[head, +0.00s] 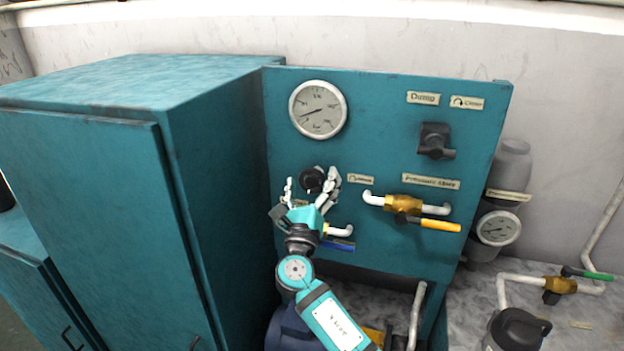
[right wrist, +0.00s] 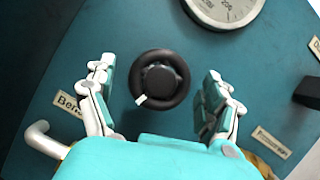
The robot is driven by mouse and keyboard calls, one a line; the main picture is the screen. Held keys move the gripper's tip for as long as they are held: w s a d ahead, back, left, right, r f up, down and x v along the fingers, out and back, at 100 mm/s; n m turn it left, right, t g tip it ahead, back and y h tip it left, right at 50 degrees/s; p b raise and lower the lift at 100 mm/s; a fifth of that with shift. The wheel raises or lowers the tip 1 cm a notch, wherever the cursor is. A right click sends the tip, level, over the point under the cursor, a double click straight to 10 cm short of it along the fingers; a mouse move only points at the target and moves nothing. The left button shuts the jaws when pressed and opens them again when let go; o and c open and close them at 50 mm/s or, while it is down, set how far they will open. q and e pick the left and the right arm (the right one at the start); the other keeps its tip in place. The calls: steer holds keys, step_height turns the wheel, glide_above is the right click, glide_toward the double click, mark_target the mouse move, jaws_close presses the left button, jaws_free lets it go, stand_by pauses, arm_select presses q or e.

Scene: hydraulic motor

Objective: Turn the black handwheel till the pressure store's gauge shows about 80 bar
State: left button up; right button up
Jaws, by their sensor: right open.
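The black handwheel (head: 312,180) is on the teal panel below the large round gauge (head: 318,109). In the right wrist view the handwheel (right wrist: 160,80) shows as a dark ring with a round hub and a small white mark at its lower left. My right gripper (head: 311,184) is open, with its fingers on either side of the wheel; in the right wrist view (right wrist: 159,78) gaps show between both fingers and the rim. A smaller gauge (head: 498,228) sits on a grey cylinder (head: 508,168) at the right. Both gauge readings are too small to read surely. My left gripper is out of view.
A brass valve with a yellow lever (head: 440,225) is right of my gripper. A blue lever (head: 338,244) is just below it. A black knob (head: 435,141) sits at the panel's upper right. A teal cabinet (head: 90,190) stands at the left.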

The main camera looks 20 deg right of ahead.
steer(key=c, duration=1.2)
steer(key=shift+o, duration=0.2)
steer(key=shift+w+f+m+h+b, duration=0.1)
steer(key=shift+f+m+h+b, duration=0.1)
steer(key=shift+m+h+b, duration=0.45)
steer(key=m+g+h+b, duration=0.1)
steer(key=m+b, duration=0.2)
steer(key=m+g+h+b, duration=0.1)
steer(key=m+b, duration=0.3)
steer(key=m+g+h+b, duration=0.1)
steer(key=m+b, duration=0.2)
steer(key=shift+f+m+g+h, duration=0.15)
steer(key=shift+m+g+h, duration=0.1)
steer(key=shift+g+h, duration=0.1)
steer(key=shift+r+m+g+h+b, duration=0.1)
steer(key=shift+m+g+h+b, duration=0.3)
steer(key=shift+m+b, duration=0.65)
steer(key=shift+r+m+g+h+b, duration=0.15)
steer(key=shift+m+g+b, duration=0.45)
steer(key=shift+m, duration=0.75)
steer(key=o, duration=1.2)
steer(key=shift+c, duration=0.2)
steer(key=shift+r, duration=0.1)
